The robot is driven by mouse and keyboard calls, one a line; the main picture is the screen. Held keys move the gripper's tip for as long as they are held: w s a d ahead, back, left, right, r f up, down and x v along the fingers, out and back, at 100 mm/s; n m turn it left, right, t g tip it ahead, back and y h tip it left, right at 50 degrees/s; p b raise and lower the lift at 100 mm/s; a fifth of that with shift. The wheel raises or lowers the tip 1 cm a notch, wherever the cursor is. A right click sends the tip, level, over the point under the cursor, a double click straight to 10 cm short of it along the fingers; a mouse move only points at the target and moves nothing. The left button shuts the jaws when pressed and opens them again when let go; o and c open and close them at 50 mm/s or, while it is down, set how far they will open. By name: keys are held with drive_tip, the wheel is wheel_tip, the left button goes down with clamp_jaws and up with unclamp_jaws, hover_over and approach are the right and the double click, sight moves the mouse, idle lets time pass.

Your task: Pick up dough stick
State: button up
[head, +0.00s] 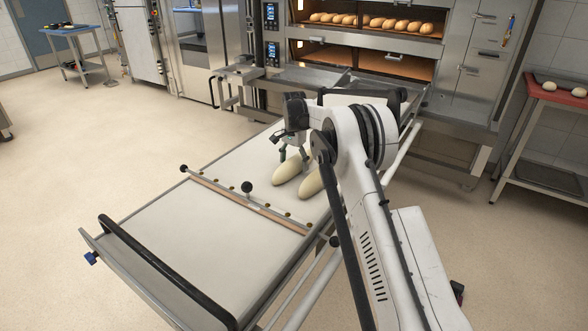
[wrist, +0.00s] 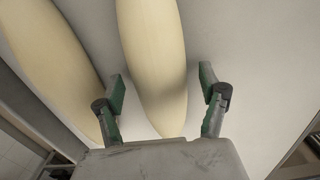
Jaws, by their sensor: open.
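Two long, pale dough sticks lie side by side on the light loader belt (head: 180,233). One dough stick (head: 288,172) is to the left in the head view, and the other dough stick (head: 310,187) is partly hidden behind my arm. The wrist view shows one dough stick (wrist: 152,50) between my fingers and another dough stick (wrist: 48,62) to the left, outside them. My gripper (wrist: 161,82) is open, with a green-padded finger on each side of the middle dough stick and visible gaps. In the head view my gripper (head: 293,153) is low over the belt by the dough sticks.
A wooden crossbar (head: 245,205) with a black knob spans the loader in front of the dough. A black handle (head: 165,270) is at its near end. The deck oven (head: 370,48) with baked loaves stands behind. A red-topped table (head: 560,92) is at right.

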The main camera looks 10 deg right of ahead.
drive_tip(key=shift+f, duration=0.45)
drive_tip(key=c, duration=1.5)
drive_tip(key=shift+c, duration=0.2)
drive_tip(key=shift+r, duration=0.2)
